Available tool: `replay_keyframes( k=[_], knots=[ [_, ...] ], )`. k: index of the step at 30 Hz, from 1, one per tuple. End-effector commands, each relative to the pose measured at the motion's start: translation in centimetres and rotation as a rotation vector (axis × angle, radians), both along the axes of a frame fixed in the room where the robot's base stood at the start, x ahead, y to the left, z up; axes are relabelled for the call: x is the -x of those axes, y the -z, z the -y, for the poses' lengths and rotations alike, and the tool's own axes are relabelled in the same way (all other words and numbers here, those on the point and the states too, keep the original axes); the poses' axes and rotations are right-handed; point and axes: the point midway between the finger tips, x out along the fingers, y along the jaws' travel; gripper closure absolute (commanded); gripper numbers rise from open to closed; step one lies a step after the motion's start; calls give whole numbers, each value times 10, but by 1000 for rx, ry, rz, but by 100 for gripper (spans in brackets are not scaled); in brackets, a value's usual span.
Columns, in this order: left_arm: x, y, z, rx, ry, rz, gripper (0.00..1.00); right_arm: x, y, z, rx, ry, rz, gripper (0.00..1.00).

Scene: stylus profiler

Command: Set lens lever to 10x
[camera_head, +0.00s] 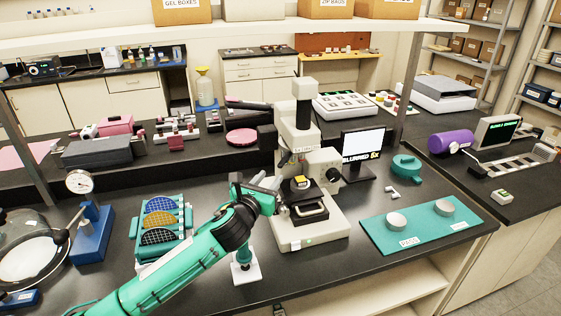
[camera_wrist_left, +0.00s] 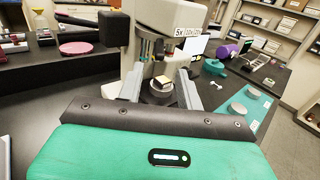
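The white stylus profiler (camera_head: 297,128) stands on the black bench, with a yellow-topped sample (camera_head: 300,182) on its dark round stage. The wrist view shows a label reading 5x, 10x, 20x (camera_wrist_left: 188,32) on the profiler's head. I cannot clearly make out the lens lever among the dark parts below the head. The small monitor (camera_head: 362,144) beside the profiler reads "BLURRED 5x". My left gripper (camera_head: 274,193) is at the profiler's left front. In the wrist view its fingers (camera_wrist_left: 161,88) are spread apart, with the sample and stage beyond them. My right gripper is not in view.
A teal mat (camera_head: 425,228) with two round pucks lies to the right. A teal wafer tray (camera_head: 160,226) and a blue dial-gauge stand (camera_head: 93,233) are to the left. A teal lidded item (camera_head: 406,167) sits behind the mat. Bare bench separates the mat from the profiler.

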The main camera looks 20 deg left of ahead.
Motion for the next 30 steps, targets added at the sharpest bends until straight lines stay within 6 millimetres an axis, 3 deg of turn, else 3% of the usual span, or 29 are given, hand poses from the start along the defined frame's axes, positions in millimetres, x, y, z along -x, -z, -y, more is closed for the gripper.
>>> replay_keyframes(
  k=[6, 13, 27, 28, 30],
  knots=[
    [-40, -3, 4, 3, -2, -1, 64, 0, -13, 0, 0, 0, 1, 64],
    [-69, -2, 7, 2, -1, 0, 64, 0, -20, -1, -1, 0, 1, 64],
    [-81, 0, 8, 1, 0, 0, 64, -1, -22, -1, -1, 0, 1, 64],
    [-81, 0, 8, 1, 0, 0, 66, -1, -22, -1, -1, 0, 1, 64],
    [-81, 0, 8, 1, 0, 0, 79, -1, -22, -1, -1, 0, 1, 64]
  ],
)
